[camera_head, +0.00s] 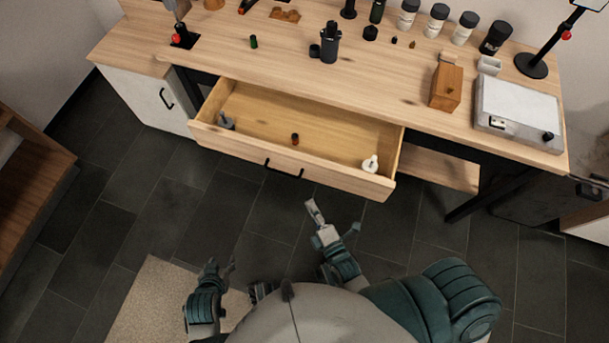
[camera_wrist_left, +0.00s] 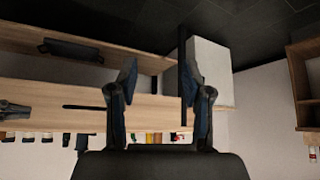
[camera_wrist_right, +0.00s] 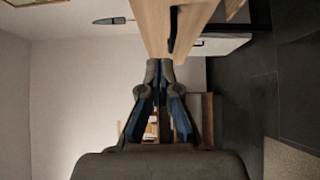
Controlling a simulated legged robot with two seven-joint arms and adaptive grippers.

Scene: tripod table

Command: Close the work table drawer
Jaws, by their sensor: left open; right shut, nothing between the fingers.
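The work table drawer (camera_head: 345,176) is pulled well out from the wooden work table (camera_head: 290,80) in the head view. Its black handle (camera_head: 284,169) is on the front panel. Inside lie a dark grey item (camera_head: 226,122), a small dark bottle (camera_head: 294,139) and a white item (camera_head: 370,163). My right gripper (camera_head: 312,208) is shut and empty, in front of the drawer and apart from it. In the right wrist view its fingertips (camera_wrist_right: 159,66) are together, with a wooden front and black handle (camera_wrist_right: 173,30) beyond. My left gripper (camera_head: 223,268) is open and empty, farther back; its spread fingers show in the left wrist view (camera_wrist_left: 158,75).
Bottles, a wooden block (camera_head: 446,86) and a white device (camera_head: 518,108) stand on the tabletop. A white cabinet (camera_head: 150,101) is left of the drawer. A wooden shelf unit (camera_head: 30,190) stands at far left. Dark floor between me and the drawer is clear.

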